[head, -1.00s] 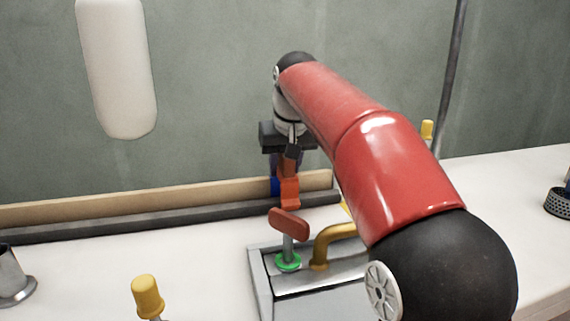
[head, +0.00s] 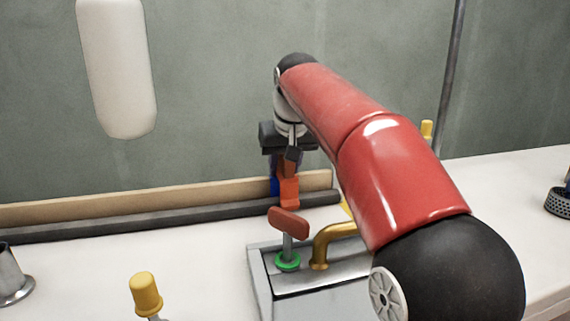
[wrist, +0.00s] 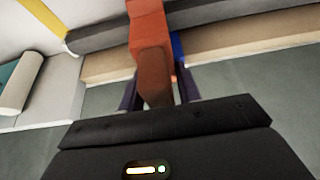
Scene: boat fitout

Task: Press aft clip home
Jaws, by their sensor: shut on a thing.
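My gripper (head: 285,164) is shut on an orange block-like piece (head: 289,190), upright in front of the dark bar along the wall. In the wrist view the orange piece (wrist: 148,38), with a brown near end, stands between my fingers (wrist: 158,92). A small blue part, perhaps the clip, shows just behind it in the head view (head: 275,186) and beside it in the wrist view (wrist: 177,46). The blue part is mostly hidden, and I cannot tell whether the orange piece touches it or how it sits on the bar.
The dark bar (head: 140,222) runs before a wooden strip (head: 130,206). A red-handled valve (head: 288,222) with a green ring and a brass pipe (head: 325,240) stand close in front of my gripper. A yellow-capped fitting (head: 146,294) stands front left. A white cylinder (head: 118,70) hangs upper left.

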